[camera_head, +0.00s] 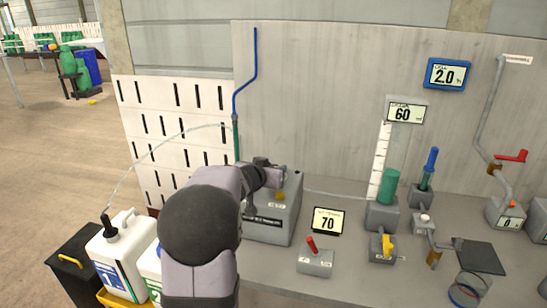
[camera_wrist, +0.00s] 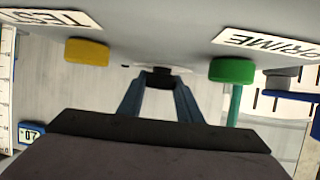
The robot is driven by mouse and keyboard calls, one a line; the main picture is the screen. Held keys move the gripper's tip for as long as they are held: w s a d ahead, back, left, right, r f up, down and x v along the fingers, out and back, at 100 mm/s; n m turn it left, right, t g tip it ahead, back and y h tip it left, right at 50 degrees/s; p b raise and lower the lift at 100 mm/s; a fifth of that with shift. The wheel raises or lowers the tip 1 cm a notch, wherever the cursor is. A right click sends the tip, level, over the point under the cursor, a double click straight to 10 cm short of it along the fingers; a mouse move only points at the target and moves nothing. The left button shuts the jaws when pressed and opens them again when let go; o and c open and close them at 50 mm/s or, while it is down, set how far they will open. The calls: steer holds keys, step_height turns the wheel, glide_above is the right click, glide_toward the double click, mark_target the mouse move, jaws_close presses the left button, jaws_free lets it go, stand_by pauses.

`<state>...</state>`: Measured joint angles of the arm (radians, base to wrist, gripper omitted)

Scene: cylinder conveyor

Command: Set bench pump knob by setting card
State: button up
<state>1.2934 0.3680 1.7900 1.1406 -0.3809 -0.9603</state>
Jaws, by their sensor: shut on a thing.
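The bench pump (camera_head: 284,218) is a grey box on the bench, partly hidden behind my arm in the head view. My gripper (camera_wrist: 158,78) is at the pump's face, its two fingers shut on a small dark knob that is mostly hidden between them. The knob's pointer and scale cannot be read. A yellow button (camera_wrist: 87,52) by a TEST label and a green button (camera_wrist: 232,70) by a PRIME label flank the gripper in the wrist view. A framed card (camera_head: 327,222) reading 70 stands beside the pump to the right; its small heading is illegible.
A grey block with a red lever (camera_head: 312,244) sits in front of the card. A display reads 60 (camera_head: 405,114); a blue-framed one reads 2.0 (camera_head: 447,75). A yellow-handled valve (camera_head: 387,245) stands right. White jugs (camera_head: 118,256) stand left of my arm.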

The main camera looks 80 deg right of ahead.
steer(key=shift+f+m+g+p, duration=0.15)
steer(key=shift+m+g+p, duration=0.3)
steer(key=shift+p, duration=0.5)
steer(key=o, duration=1)
steer(key=shift+o, duration=0.2)
steer(key=shift+a, duration=0.1)
steer(key=shift+w+a+r, duration=0.15)
steer(key=shift+a+r, duration=0.25)
steer(key=shift+a, duration=0.1)
steer(key=shift+v, duration=3)
